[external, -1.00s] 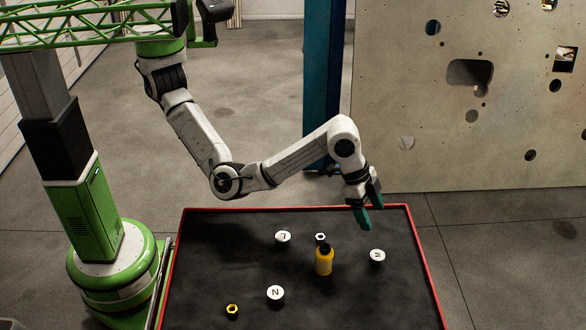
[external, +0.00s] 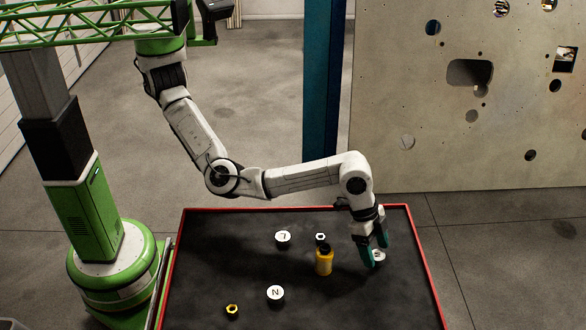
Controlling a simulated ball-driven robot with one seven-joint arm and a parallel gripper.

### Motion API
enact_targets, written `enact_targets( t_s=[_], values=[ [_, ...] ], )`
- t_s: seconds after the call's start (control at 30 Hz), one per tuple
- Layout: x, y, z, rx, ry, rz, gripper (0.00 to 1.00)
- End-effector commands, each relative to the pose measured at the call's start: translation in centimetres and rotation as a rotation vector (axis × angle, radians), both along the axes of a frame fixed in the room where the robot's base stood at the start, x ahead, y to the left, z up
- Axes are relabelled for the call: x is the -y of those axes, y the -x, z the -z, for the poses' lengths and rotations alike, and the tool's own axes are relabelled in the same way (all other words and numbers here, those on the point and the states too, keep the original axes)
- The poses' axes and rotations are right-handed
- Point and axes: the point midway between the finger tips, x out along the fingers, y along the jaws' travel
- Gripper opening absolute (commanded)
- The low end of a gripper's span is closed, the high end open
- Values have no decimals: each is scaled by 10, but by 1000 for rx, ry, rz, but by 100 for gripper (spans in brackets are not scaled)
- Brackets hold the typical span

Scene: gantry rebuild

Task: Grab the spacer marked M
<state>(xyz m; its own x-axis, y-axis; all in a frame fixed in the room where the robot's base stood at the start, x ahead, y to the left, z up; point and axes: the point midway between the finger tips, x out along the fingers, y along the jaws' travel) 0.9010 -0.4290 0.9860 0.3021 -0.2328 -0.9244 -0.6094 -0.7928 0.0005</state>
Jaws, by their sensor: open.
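The spacer that appears to be marked M (external: 379,257) is a round white-topped piece at the right of the dark table. Its mark is small and partly covered now. My gripper (external: 376,252) is open, pointing down, with its teal fingers low over this spacer, one at its left and one behind its right side. I cannot tell whether the fingers touch it. Another white-topped spacer (external: 283,237) with an L- or 7-like mark stands left of centre. A third spacer (external: 275,293), marked N or Z, stands nearer the front.
A yellow nut (external: 232,309) lies front left. The table (external: 205,255) has a red rim and is bare between the pieces.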

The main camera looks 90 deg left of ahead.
Motion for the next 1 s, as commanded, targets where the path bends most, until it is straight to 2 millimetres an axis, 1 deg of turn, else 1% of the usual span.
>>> enact_targets(
  t_s=[0.03, 0.13, 0.37, 1.0],
  values=[
    [1, -2, 5, -1, 0, 0, 72],
    [2, -4, 10, 1, 1, -1, 72],
    [2, -4, 12, 1, 1, -1, 72],
    [2, -4, 11, 1, 0, -2, 10]
  ],
)
